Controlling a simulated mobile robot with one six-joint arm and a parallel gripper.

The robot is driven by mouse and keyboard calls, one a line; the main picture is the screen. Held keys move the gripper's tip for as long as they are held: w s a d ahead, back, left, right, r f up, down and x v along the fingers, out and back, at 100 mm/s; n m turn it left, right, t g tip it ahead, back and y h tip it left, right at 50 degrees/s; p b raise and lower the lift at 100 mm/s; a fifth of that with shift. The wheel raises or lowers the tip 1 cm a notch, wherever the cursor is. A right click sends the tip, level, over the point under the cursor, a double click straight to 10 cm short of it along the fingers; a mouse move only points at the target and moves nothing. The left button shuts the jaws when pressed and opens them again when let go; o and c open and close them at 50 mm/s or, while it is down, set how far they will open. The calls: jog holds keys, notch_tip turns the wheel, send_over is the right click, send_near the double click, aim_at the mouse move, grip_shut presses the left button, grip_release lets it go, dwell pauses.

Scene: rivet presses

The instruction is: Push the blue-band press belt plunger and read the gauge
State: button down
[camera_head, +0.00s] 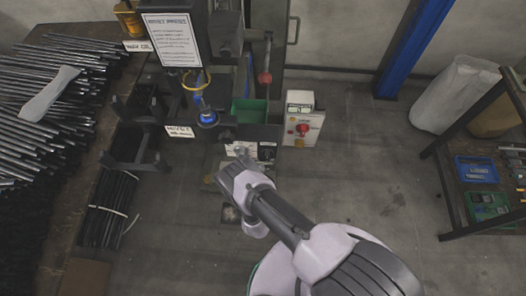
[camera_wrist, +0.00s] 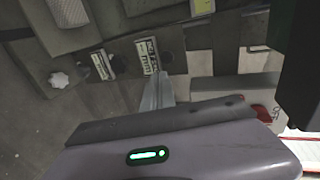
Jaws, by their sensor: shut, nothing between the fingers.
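The press (camera_head: 228,70) stands at the top centre of the head view, dark, with a blue round part (camera_head: 207,118) low on its front. I cannot tell whether this is the blue band. My gripper (camera_head: 240,155) is shut and empty, in front of the press's lower edge, near small white labels. No gauge reading is legible.
A control box (camera_head: 303,128) with a red knob stands right of the press. A table (camera_head: 122,85) stacked with metal rods is at left. A shelf (camera_head: 455,185) with blue and green trays is at right. The floor between is clear.

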jog(key=r+b+x, duration=0.1)
jog(key=b+x, duration=0.4)
jog(key=x, duration=0.6)
jog(key=shift+w, duration=0.15)
jog(key=shift+w+r, duration=0.1)
jog(key=shift+w, duration=1)
